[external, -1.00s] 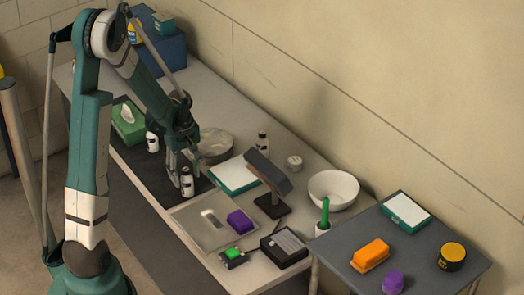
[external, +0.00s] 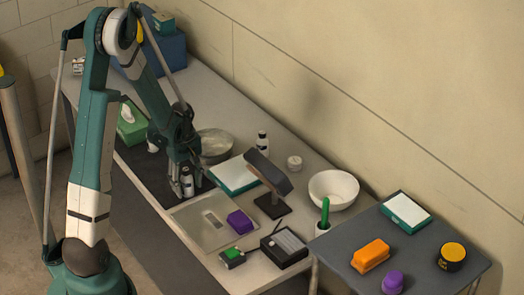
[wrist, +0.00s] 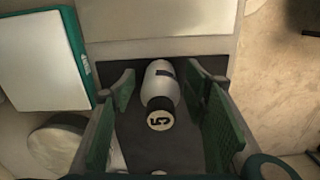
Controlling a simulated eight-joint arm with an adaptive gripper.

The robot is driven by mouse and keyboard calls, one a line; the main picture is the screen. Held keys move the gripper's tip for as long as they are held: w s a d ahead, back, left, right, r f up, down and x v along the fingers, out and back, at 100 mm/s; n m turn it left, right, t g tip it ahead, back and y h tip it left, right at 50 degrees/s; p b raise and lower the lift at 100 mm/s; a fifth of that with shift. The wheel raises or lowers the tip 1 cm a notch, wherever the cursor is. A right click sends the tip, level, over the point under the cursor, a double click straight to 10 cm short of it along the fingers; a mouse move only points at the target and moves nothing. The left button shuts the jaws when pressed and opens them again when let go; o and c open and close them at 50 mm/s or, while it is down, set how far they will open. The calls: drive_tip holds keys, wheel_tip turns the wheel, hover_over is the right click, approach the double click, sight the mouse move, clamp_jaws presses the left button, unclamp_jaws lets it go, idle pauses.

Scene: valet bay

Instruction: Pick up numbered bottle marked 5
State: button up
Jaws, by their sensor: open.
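The bottle marked 5 (wrist: 160,97) stands between the two open fingers of my gripper (wrist: 160,115) in the wrist view. It is white with a black cap, and the 5 is on the cap top. In the external view the bottle (external: 187,181) is partly hidden by my gripper (external: 184,187), whose fingers are down around it near the tray. A gap shows between the bottle and the fingers. Another black-and-white bottle (external: 262,140) stands farther back, its number not readable.
A grey tray (external: 187,213) with a purple block (external: 240,222) lies just in front. A green-edged white pad (external: 235,175) and a round grey dish (external: 216,145) are close by on the right. A green tissue box (external: 132,124) is behind on the left.

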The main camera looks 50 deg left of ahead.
sight(186, 169)
drive_tip(key=shift+f, duration=0.25)
idle(0.4)
drive_tip(key=c, duration=1.1)
drive_tip(key=shift+o, duration=0.2)
drive_tip(key=shift+r, duration=0.2)
drive_tip(key=shift+r, duration=4.8)
